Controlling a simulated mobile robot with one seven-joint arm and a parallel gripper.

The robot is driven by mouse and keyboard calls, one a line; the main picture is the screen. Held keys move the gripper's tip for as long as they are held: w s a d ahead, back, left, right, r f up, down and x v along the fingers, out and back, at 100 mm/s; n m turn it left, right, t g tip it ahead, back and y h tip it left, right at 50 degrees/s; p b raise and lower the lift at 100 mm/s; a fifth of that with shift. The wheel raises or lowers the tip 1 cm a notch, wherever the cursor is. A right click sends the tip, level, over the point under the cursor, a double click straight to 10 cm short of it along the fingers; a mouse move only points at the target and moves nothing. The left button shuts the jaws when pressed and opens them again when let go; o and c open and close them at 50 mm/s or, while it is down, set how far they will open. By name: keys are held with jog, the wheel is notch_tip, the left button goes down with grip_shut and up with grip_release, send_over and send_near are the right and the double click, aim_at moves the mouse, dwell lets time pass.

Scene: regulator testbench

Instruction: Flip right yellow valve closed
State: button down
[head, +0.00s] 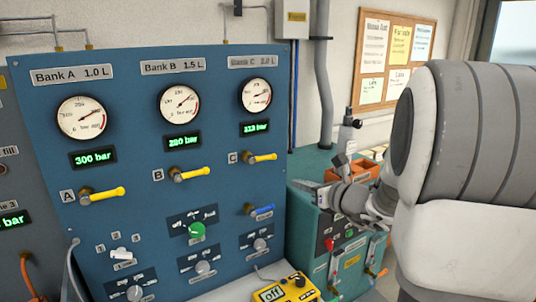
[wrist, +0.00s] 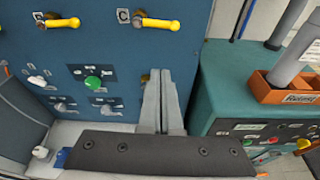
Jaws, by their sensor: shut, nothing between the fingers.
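The right yellow valve, marked C (head: 262,157), is on the blue panel (head: 130,130) below the Bank C gauge. Its handle lies nearly level and points right. It also shows at the top of the wrist view (wrist: 160,24). My gripper (head: 300,185) is shut and empty. In the head view it is to the right of and below valve C, near the panel's right edge. In the wrist view the closed fingers (wrist: 163,75) point up, with their tips below the valve C handle and apart from it. Valve B (head: 188,174) and valve A (head: 102,193) also have level yellow handles.
A blue-handled valve (head: 262,210) sits below valve C. A green knob (head: 197,231) and several grey knobs are lower on the panel. A teal cabinet (wrist: 225,90) with an orange bin (wrist: 285,87) stands at right. A yellow meter (head: 283,290) lies in front.

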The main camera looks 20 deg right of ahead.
jog(key=p, duration=0.2)
send_near(269, 157)
jog(key=w+a+f, duration=0.1)
jog(key=w+f, duration=0.2)
jog(key=f, duration=0.2)
jog(key=w, duration=0.1)
jog(key=w+r+p, duration=0.1)
jog(key=w+p, duration=0.1)
jog(key=shift+w+a+r, duration=0.1)
jog(key=shift+a+r, duration=0.25)
jog(key=shift+r, duration=0.05)
jog(key=shift+b, duration=0.35)
jog(key=shift+w+r+n+h+b, duration=0.15)
jog(key=shift+r+n+b, duration=0.1)
jog(key=shift+r+b, duration=0.2)
jog(key=shift+w+r+n+h+b, duration=0.15)
jog(key=shift+r+n+b, duration=0.15)
jog(key=shift+b, duration=0.25)
jog(key=shift+r, duration=0.1)
